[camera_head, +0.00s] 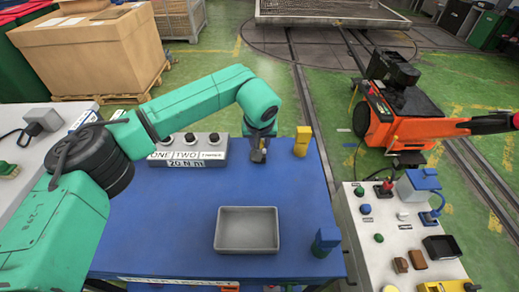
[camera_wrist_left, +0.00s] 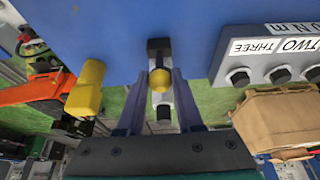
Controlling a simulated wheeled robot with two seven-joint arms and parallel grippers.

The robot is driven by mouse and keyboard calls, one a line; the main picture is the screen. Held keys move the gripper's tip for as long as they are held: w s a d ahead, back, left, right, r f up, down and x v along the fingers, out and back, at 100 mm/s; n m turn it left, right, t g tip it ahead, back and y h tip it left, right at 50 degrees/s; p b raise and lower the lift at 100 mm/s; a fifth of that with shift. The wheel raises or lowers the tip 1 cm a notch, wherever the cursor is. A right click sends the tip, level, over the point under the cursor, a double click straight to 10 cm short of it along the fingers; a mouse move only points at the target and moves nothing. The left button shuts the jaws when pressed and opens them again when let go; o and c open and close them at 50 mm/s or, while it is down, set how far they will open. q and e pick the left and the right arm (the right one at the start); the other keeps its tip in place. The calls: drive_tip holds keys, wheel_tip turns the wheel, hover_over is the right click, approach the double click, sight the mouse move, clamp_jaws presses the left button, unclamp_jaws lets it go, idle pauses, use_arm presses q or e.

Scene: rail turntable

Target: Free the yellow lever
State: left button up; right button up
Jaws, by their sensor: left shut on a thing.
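A grey lever with a round yellow knob (camera_wrist_left: 160,80) sits on a dark mount at the blue table's far edge. My left gripper (camera_head: 260,153) reaches down over it in the head view. In the wrist view my left gripper (camera_wrist_left: 162,92) has its two fingers on either side of the lever, shut on it, with the yellow knob between them. The fingers and wrist hide most of the lever in the head view. My right gripper is in neither view.
A yellow block (camera_head: 302,141) stands close right of my left gripper; it also shows in the wrist view (camera_wrist_left: 87,86). A grey box with several dark knobs (camera_head: 190,150) is on its left. A control console (camera_head: 400,240) stands right.

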use_arm(q)
drive_tip(key=shift+s+f, duration=0.1)
drive_tip(key=shift+s+f, duration=0.2)
drive_tip(key=shift+s, duration=0.55)
drive_tip(key=shift+s+f+b, duration=0.25)
drive_tip(key=shift+s+b, duration=0.1)
drive_tip(key=shift+b, duration=0.1)
drive_tip(key=shift+s+f, duration=0.15)
drive_tip(key=shift+s, duration=0.25)
